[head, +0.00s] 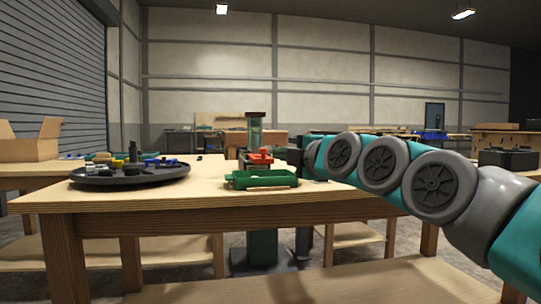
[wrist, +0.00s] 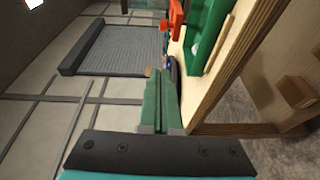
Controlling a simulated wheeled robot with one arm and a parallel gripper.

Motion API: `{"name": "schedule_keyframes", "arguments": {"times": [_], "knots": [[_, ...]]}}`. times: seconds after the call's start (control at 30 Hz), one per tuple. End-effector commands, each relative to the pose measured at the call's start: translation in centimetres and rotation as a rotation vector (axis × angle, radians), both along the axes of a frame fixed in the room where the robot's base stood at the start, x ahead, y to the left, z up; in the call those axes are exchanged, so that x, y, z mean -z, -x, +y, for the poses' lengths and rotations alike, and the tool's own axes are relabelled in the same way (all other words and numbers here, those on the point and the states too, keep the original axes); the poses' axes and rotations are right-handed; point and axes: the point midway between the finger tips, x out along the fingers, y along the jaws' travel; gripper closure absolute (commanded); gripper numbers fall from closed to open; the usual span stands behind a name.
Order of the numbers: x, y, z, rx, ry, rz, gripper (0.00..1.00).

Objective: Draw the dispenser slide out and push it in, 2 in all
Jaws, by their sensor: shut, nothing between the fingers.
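A clear upright tube with a dark red cap (head: 255,130), seemingly the dispenser, stands behind the near table in the head view. A red part (head: 258,157) shows low in front of it. I cannot make out which part is the slide. A red part also shows at the top of the wrist view (wrist: 173,18), apart from my fingers. My gripper (wrist: 158,82) is shut and empty, its green fingers together beside the wooden table edge. In the head view my arm comes in from the right, and its far end is too small to read clearly.
A green tray (head: 262,181) lies near the front edge of the wooden table (head: 170,198). A black round tray (head: 130,175) with several small parts is at its left. An open cardboard box (head: 30,148) stands farther left. Bare tabletop lies between the trays.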

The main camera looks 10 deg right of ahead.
Motion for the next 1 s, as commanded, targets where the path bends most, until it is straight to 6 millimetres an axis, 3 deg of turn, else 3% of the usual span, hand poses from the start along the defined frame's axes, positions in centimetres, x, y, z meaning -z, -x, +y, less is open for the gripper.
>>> {"name": "schedule_keyframes", "arguments": {"times": [0.73,1.0], "knots": [[0.5,-9.7,3.2,0.000,-0.002,0.005,1.00],[0.6,-12.2,1.7,0.000,-0.003,0.006,1.00]]}}
